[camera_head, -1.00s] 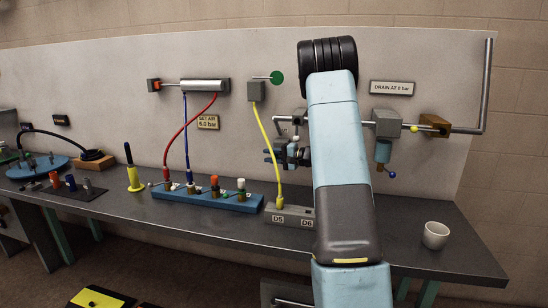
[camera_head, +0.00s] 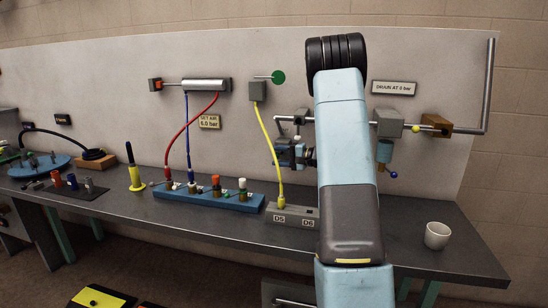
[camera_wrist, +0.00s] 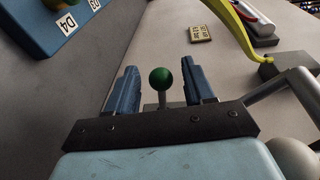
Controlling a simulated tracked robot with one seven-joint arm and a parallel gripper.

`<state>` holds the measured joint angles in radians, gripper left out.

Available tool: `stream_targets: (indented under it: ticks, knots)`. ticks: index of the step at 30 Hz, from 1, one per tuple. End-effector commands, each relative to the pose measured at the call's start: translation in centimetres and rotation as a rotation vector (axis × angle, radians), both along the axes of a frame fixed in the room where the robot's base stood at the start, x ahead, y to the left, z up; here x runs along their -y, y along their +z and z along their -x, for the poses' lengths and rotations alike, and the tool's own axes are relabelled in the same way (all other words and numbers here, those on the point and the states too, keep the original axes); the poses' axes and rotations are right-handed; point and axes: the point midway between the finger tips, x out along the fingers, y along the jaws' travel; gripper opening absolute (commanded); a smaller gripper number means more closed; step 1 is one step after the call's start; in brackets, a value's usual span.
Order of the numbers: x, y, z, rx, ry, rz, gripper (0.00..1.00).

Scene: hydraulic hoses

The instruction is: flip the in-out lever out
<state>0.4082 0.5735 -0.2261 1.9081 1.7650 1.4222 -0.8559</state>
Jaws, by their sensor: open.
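A lever with a green ball knob (camera_wrist: 161,78) on a thin grey stem shows in the wrist view. It carries no readable label there. My gripper (camera_wrist: 163,88) is open, with one blue finger on each side of the stem. Gaps show between the knob and both fingers, and nothing is held. In the head view my gripper (camera_head: 288,152) is in front of the back panel, below a grey pipe fitting (camera_head: 292,119), partly hidden by my arm. I cannot make out the green ball knob at the gripper in that view.
A yellow hose (camera_head: 266,140) runs close left of the gripper from a grey box (camera_head: 257,90) to the D5/D6 block (camera_head: 291,215). A blue manifold (camera_head: 208,196) stands left. A bracketed pipe (camera_head: 487,85) and white cup (camera_head: 437,235) are right. The front bench is clear.

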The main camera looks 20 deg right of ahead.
Motion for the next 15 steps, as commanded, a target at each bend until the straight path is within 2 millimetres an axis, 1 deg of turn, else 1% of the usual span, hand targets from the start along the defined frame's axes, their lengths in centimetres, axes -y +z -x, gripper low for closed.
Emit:
stream_targets:
  ticks: [1,6,12,15]
  knots:
    - [0.9,0.1,0.8,0.0,-0.004,0.0,0.52]
    - [3.1,0.5,3.3,0.0,-0.004,0.0,0.52]
    - [5.4,0.9,6.0,-0.001,-0.002,0.001,0.52]
    - [6.3,1.0,7.0,0.0,-0.001,0.0,0.52]
